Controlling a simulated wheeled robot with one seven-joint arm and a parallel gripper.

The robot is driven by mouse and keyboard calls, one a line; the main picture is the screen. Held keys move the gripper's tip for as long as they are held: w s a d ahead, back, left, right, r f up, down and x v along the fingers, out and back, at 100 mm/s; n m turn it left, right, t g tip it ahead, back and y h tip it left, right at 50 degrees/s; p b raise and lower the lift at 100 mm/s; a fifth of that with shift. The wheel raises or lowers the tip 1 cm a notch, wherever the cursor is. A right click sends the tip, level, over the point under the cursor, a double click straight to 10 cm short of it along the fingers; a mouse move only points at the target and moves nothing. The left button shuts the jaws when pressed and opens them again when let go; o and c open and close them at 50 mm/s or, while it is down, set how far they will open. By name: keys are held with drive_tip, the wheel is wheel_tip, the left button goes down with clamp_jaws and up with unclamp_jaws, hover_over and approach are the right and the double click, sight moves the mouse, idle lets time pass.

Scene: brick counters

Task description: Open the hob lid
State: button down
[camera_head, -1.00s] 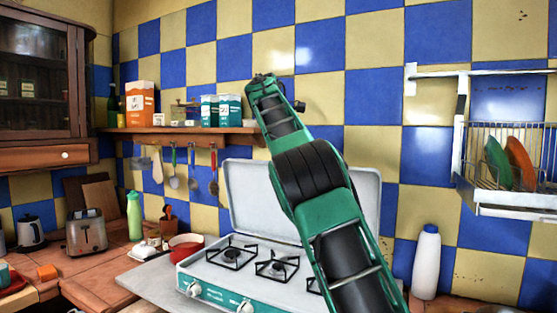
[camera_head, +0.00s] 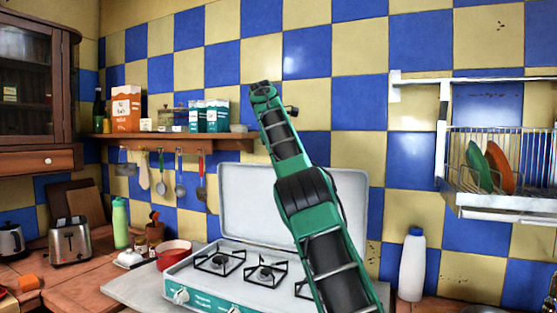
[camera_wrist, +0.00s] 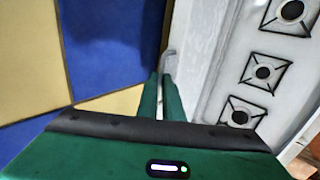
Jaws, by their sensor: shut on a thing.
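The white hob lid (camera_head: 235,200) stands upright at the back of the hob (camera_head: 203,283), open, in the head view. In the wrist view the lid (camera_wrist: 203,45) is a pale panel between the blue and yellow wall and the burners. My gripper (camera_wrist: 160,78) is in the wrist view, its two green fingers close together at the lid's edge, shut on it. The exact contact is small and hard to make out. In the head view I cannot make out the fingers.
A red pot (camera_head: 174,254) stands left of the hob, and a white bottle (camera_head: 412,264) stands to its right. A shelf (camera_head: 180,139) with hanging utensils and a dish rack (camera_head: 500,190) are on the tiled wall. My arm crosses in front of the hob.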

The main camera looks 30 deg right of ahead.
drive_tip(key=shift+w+a+r, duration=0.1)
drive_tip(key=shift+a+r, duration=0.1)
drive_tip(key=shift+r, duration=0.2)
drive_tip(key=c, duration=1.9)
unclamp_jaws()
drive_tip(key=shift+a+r, duration=0.1)
drive_tip(key=shift+a, duration=0.05)
drive_tip(key=shift+c, duration=0.2)
drive_tip(key=shift+d+f, duration=0.2)
drive_tip(key=shift+f, duration=0.05)
